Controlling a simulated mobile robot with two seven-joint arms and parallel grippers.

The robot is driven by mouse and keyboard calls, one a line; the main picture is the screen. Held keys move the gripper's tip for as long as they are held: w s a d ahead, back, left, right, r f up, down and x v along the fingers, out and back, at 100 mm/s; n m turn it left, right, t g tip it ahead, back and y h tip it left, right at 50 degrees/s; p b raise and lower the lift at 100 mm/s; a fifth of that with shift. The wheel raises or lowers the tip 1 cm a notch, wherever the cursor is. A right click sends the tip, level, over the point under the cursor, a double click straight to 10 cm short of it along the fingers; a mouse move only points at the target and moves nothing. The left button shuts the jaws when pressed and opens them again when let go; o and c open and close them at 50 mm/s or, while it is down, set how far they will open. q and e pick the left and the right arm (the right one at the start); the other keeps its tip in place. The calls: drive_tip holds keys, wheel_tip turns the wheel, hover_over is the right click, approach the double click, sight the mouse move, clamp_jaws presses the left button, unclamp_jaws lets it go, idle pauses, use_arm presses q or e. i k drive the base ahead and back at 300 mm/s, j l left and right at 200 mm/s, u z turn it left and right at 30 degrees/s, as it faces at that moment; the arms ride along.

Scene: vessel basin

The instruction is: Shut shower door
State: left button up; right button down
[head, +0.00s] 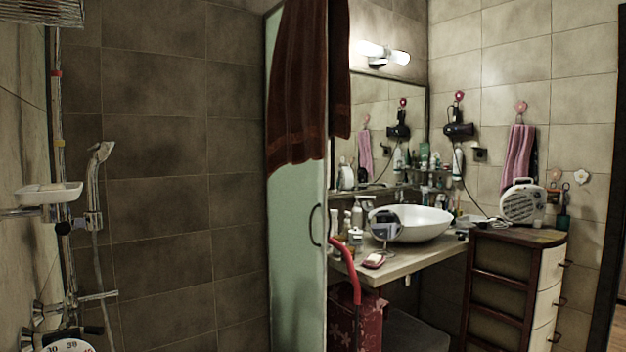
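The shower door (299,250) is a pale green, frosted panel near the middle of the head view. It stands at an angle between the dark-tiled shower area on the left and the washbasin on the right. A dark curved handle (315,225) is on its right part. A dark red-brown towel (298,95) hangs over its top and covers the upper part. The lower end of the door runs out of the picture. Neither of my grippers shows in the head view.
A shower head (102,152) and soap dish (48,194) are on the left. A white basin (425,222) stands on a counter at right, beside a dark drawer cabinet (500,285). A red bin or bag (352,318) is under the counter, near the door.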

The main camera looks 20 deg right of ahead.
sight(299, 209)
drive_tip(key=i+l+u, duration=0.1)
drive_tip(key=u, duration=0.3)
drive_tip(key=l+u, duration=0.75)
drive_tip(key=l, duration=0.35)
drive_tip(key=l+u, duration=0.2)
drive_tip(key=l, duration=1.4)
drive_tip(key=k, duration=0.05)
